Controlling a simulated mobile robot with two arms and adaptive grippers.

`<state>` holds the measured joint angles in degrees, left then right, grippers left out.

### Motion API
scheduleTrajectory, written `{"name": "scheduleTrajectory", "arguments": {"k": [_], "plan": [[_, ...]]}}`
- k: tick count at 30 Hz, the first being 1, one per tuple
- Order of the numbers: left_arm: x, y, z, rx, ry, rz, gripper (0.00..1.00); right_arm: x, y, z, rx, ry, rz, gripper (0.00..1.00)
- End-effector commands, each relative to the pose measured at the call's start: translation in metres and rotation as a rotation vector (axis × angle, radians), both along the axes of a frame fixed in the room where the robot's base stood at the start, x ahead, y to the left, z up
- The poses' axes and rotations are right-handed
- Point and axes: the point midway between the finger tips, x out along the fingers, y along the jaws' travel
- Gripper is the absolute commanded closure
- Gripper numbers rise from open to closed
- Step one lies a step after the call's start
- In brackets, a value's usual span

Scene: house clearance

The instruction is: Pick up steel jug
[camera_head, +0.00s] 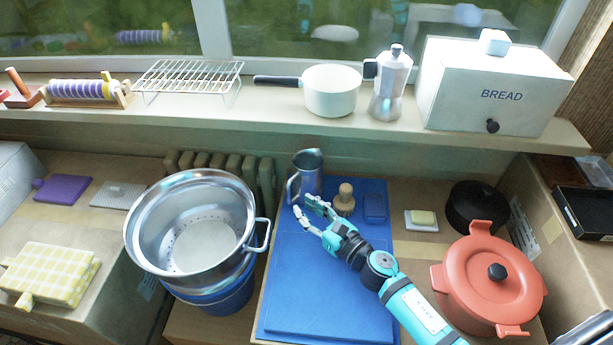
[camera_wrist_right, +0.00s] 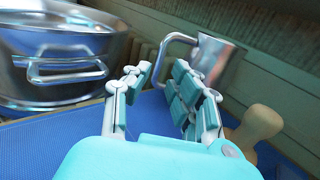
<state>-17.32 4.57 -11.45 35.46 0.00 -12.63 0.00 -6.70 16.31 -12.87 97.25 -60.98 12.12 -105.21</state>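The steel jug (camera_head: 308,172) stands upright at the back of a blue mat (camera_head: 318,285), below the window sill. Its handle is on its left side. In the right wrist view the jug (camera_wrist_right: 214,58) shows beyond my fingers, its handle curving to the left. My right gripper (camera_head: 301,208) is open just in front of the jug. The jug's lower part is partly hidden by a finger there. My left gripper is not in view.
A wooden-knobbed brush (camera_head: 344,200) and a blue block (camera_head: 375,207) stand right of the jug. A steel colander (camera_head: 190,222) on a blue bucket (camera_head: 215,298) is close on the left. A red pot (camera_head: 490,280) stands at right. The sill (camera_head: 260,105) overhangs behind.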

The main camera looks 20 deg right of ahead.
Motion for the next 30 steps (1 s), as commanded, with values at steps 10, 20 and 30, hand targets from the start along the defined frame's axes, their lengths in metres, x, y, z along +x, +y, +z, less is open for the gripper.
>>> {"name": "scheduleTrajectory", "arguments": {"k": [10,20,30], "plan": [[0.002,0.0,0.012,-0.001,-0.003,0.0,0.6,0.028,0.014,0.006,0.003,0.0,-0.001,0.77],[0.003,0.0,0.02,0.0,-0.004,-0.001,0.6,0.062,0.031,0.007,0.003,0.001,0.0,0.77],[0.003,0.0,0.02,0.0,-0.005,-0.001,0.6,0.062,0.031,0.006,0.002,0.001,0.0,0.93]]}}
